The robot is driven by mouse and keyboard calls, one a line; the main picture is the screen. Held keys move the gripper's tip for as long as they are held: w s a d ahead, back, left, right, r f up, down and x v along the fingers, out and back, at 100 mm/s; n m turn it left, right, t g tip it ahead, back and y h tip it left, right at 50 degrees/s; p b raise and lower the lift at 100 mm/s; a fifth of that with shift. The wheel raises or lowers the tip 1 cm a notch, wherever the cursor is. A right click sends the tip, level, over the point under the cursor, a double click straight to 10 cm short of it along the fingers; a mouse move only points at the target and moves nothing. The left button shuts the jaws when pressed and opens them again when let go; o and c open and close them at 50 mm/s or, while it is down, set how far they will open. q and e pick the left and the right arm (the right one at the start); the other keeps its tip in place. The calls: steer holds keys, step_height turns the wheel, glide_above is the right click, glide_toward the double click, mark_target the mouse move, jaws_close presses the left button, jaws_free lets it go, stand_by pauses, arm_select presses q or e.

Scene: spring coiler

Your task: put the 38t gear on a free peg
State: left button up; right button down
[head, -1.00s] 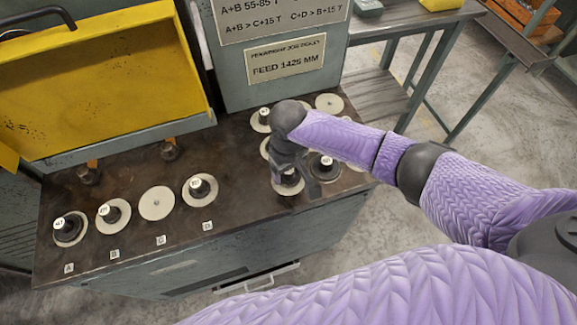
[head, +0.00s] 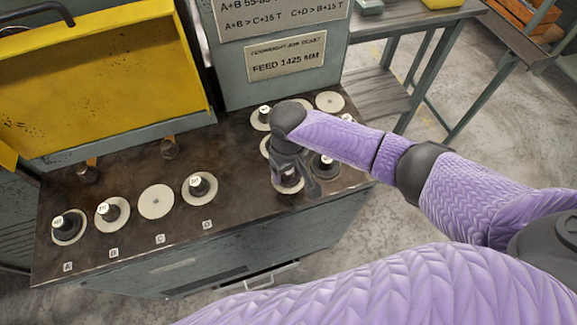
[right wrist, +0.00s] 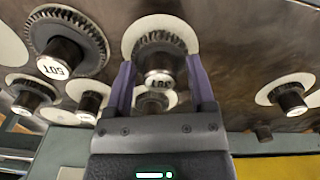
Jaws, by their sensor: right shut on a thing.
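The 38t gear (right wrist: 158,78) is a dark toothed gear with a black hub and a white number cap. In the right wrist view it is between the two fingers of my right gripper (right wrist: 161,92), which is shut on it. In the head view the gear (head: 289,181) is partly hidden under my right gripper (head: 293,173), over a pale disc at the right of the bench. Positions A to D run along the left front. C has a bare pale disc (head: 156,202) with a small centre. A (head: 67,226), B (head: 111,214) and D (head: 199,187) carry dark-hubbed parts. My left gripper is not in view.
Other gears and pale discs stand close around my right gripper, including a 50T gear (right wrist: 62,55). A grey cabinet (head: 280,85) with signs rises behind. A yellow guard (head: 110,80) stands at the left back. The bench top (head: 235,165) between D and the gears is clear.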

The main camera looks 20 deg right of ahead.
steer(key=shift+f, duration=0.25)
jaws_free()
step_height(320, 180, up, 10)
steer(key=p, duration=0.4)
steer(key=shift+r+p, duration=0.3)
step_height(320, 180, up, 12)
steer(key=p, duration=1.5)
steer(key=shift+r+p, duration=0.15)
steer(key=shift+p, duration=0.2)
steer(key=shift+a, duration=0.1)
